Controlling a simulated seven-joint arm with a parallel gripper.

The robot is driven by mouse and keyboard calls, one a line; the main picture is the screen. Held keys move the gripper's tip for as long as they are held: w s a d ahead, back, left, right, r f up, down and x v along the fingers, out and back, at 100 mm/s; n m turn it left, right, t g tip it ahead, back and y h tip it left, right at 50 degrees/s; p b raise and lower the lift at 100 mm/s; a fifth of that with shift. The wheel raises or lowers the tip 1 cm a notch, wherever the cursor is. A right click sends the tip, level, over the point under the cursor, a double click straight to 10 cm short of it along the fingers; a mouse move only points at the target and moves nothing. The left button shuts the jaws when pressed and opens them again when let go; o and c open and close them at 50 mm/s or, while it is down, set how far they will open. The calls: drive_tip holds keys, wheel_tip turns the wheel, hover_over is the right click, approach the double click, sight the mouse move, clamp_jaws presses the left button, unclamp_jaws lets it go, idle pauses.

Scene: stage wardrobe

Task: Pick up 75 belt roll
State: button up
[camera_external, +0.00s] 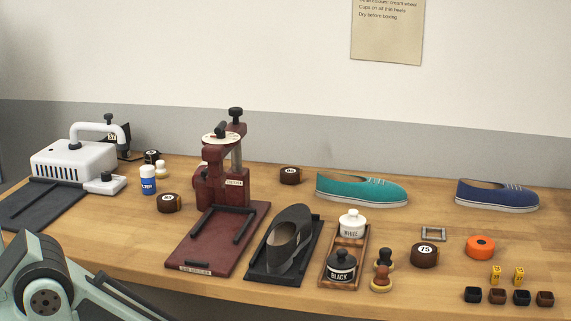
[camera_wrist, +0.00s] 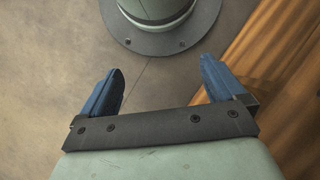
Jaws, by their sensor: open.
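The 75 belt roll (camera_external: 425,258) is a dark brown, short round roll with a white label reading 75 on top. It lies flat on the right part of the wooden bench, right of the two knobbed stamps and left of the orange roll. My gripper (camera_wrist: 161,66) shows in the wrist view with two blue fingers spread wide and nothing between them. It faces a brownish floor beside a wooden edge, away from the roll. The roll is not in the wrist view. In the external view only part of my arm shows, at the lower left; the gripper is out of that picture.
Near the roll are a grey metal frame (camera_external: 433,234), an orange roll (camera_external: 480,249), two knobbed stamps (camera_external: 381,280) and a wooden tray (camera_external: 328,284) with white and black pots. Other brown rolls (camera_external: 169,204) lie farther left. A red press (camera_external: 222,180) stands mid-bench; shoes (camera_external: 360,192) stand behind.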

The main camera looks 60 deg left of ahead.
drive_tip(key=w+d+r+m+t, duration=0.15)
drive_tip(key=w+d, duration=0.25)
drive_tip(key=w, duration=0.4)
drive_tip(key=w+d+r+m+t, duration=0.1)
drive_tip(key=w+d+r, duration=0.1)
drive_tip(key=w+d, duration=0.45)
drive_tip(key=w+d+r+m+t, duration=0.1)
drive_tip(key=w+d+r, duration=0.45)
drive_tip(key=w, duration=0.25)
drive_tip(key=w+d+r+m+t, duration=0.1)
drive_tip(key=w+d+r+t, duration=0.1)
drive_tip(key=w+d+r, duration=0.4)
drive_tip(key=w+d+r+t+h, duration=0.1)
drive_tip(key=w+d+r, duration=0.5)
drive_tip(key=r, duration=0.4)
drive_tip(key=w+d+r+t+h, duration=0.1)
drive_tip(key=w+d+r, duration=0.4)
drive_tip(key=d+r, duration=0.4)
drive_tip(key=w+d+r+t+h, duration=0.1)
drive_tip(key=w+d+r, duration=0.5)
drive_tip(key=r, duration=0.4)
wheel_tip(320, 180, up, 16)
drive_tip(key=n+g+y, duration=0.3)
drive_tip(key=n, duration=0.9)
hover_over(425, 248)
drive_tip(key=shift+t, duration=0.25)
wheel_tip(425, 248, down, 14)
drive_tip(key=shift+r, duration=0.2)
